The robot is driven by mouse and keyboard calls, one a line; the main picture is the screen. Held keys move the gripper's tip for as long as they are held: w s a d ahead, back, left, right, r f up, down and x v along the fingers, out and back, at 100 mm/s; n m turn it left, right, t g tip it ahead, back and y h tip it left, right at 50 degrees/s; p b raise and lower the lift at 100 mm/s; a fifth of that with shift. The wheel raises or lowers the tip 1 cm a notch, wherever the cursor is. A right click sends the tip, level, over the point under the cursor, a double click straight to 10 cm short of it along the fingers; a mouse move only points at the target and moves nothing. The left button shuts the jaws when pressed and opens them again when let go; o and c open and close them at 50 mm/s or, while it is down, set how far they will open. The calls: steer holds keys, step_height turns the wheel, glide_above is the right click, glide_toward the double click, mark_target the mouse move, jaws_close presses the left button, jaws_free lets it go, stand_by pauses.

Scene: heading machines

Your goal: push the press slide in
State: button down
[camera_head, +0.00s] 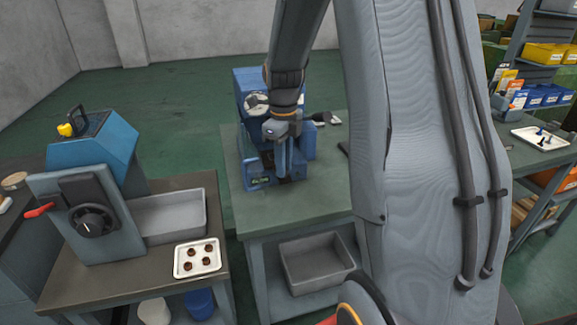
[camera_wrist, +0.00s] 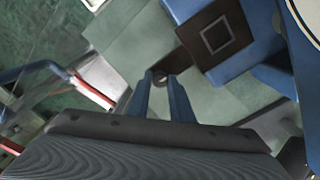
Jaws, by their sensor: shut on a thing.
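The blue press (camera_head: 252,84) stands on the green-topped table in the middle of the head view. My gripper (camera_head: 284,172) points down at the front of it and covers part of it. In the wrist view my gripper's two blue fingers (camera_wrist: 161,82) are close together, with the end of a dark bar (camera_wrist: 167,72) between their tips. The bar runs toward a dark block with a square recess (camera_wrist: 215,35), set against blue parts of the press. I take the bar and block as the press slide; how far in it sits is unclear.
A grey-blue machine with a black dial (camera_head: 92,220) stands left on another table, beside a white tray of small brown parts (camera_head: 211,260). A grey bin (camera_head: 316,278) sits on the shelf under the press table. The green tabletop (camera_head: 300,205) is clear in front of the press.

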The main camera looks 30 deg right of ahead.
steer(key=c, duration=1.6)
jaws_free()
steer(key=shift+o, duration=0.2)
steer(key=shift+r, duration=0.15)
steer(key=shift+r+b, duration=1)
steer(key=shift+r, duration=2.8)
